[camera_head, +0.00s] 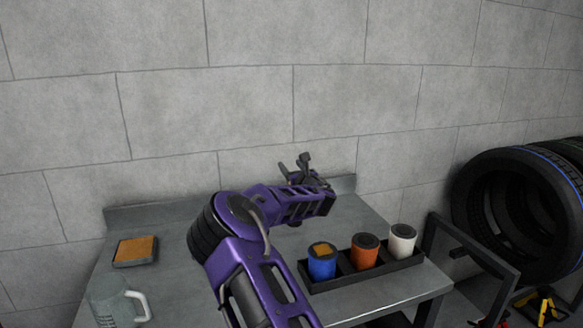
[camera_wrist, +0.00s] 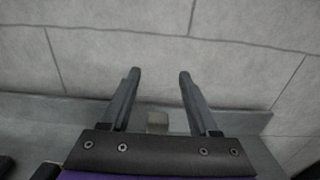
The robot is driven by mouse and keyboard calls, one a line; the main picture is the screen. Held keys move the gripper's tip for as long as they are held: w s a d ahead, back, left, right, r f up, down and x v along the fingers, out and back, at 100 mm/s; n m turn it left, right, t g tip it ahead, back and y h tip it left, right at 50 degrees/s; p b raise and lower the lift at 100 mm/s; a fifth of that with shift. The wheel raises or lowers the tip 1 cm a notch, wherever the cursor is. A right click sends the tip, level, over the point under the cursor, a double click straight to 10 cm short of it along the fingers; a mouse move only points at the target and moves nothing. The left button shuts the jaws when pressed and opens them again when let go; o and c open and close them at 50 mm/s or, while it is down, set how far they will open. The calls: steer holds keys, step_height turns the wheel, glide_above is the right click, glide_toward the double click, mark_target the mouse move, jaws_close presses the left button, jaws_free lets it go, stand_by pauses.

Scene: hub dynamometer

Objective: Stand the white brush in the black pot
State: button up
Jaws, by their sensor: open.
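My gripper (camera_head: 300,165) is raised over the back of the grey table, in front of the block wall. In the wrist view my gripper (camera_wrist: 160,73) is open, its two fingers apart with only wall between their tips. A small grey-beige block-like thing (camera_wrist: 157,122) shows low between the fingers; I cannot tell what it is or whether it is the brush. I cannot make out a white brush or a black pot for certain in either view. My purple arm hides part of the table's middle.
A black tray (camera_head: 330,284) on the right of the table (camera_head: 205,299) holds blue (camera_head: 321,266), orange (camera_head: 364,255) and white (camera_head: 402,244) cylinders. Tyres (camera_head: 515,210) stand at right.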

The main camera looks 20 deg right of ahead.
steer(key=s, duration=1.7)
steer(key=shift+s, duration=0.2)
